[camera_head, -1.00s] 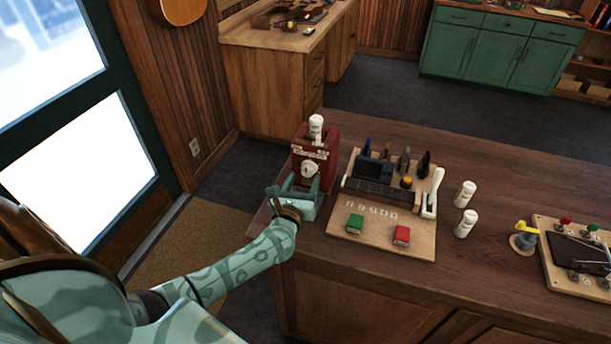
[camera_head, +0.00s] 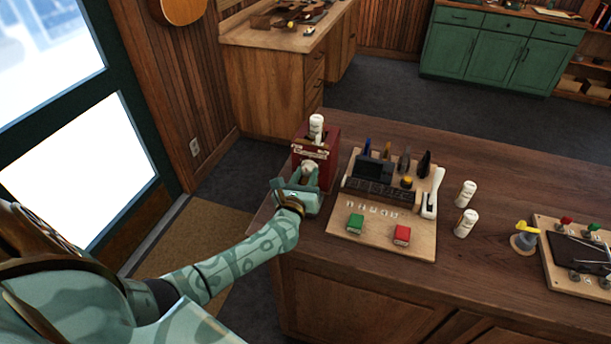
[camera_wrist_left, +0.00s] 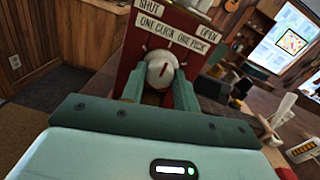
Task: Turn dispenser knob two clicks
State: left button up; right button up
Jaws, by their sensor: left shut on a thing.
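The dispenser (camera_head: 328,146) is a dark red box at the left end of the wooden counter, with a white bottle (camera_head: 316,127) upright on top. Its round white knob (camera_wrist_left: 160,72) faces me and carries a red mark, close to upright in the left wrist view. Labels above the knob read "SHUT", "OPEN" and "ONE CLICK ONE PICK". My left gripper (camera_head: 309,176) is in front of the dispenser, its fingers shut on either side of the knob; it also shows in the left wrist view (camera_wrist_left: 160,90). My right gripper is not in view.
Two white bottles (camera_head: 465,193) stand further right. A second board (camera_head: 549,262) lies at the right edge. The counter between has free room.

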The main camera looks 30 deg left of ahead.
pick_arm(q)
jog(key=m, duration=0.6)
jog(key=shift+m+p, duration=0.4)
jog(key=m, duration=0.3)
jog(key=shift+a+m+p, duration=0.1)
jog(key=shift+m+p, duration=0.25)
jog(key=shift+m, duration=0.05)
jog(key=m, duration=0.3)
jog(key=shift+m+h+p, duration=0.3)
jog(key=shift+m+p, duration=0.1)
jog(key=m+p, duration=0.1)
jog(key=m, duration=0.4)
jog(key=shift+m+t, duration=0.3)
jog(key=shift+m+h+p, duration=0.3)
jog(key=shift+m+p, duration=0.3)
jog(key=shift+m, duration=1.6)
jog(key=o, duration=1)
jog(key=shift+c, duration=0.2)
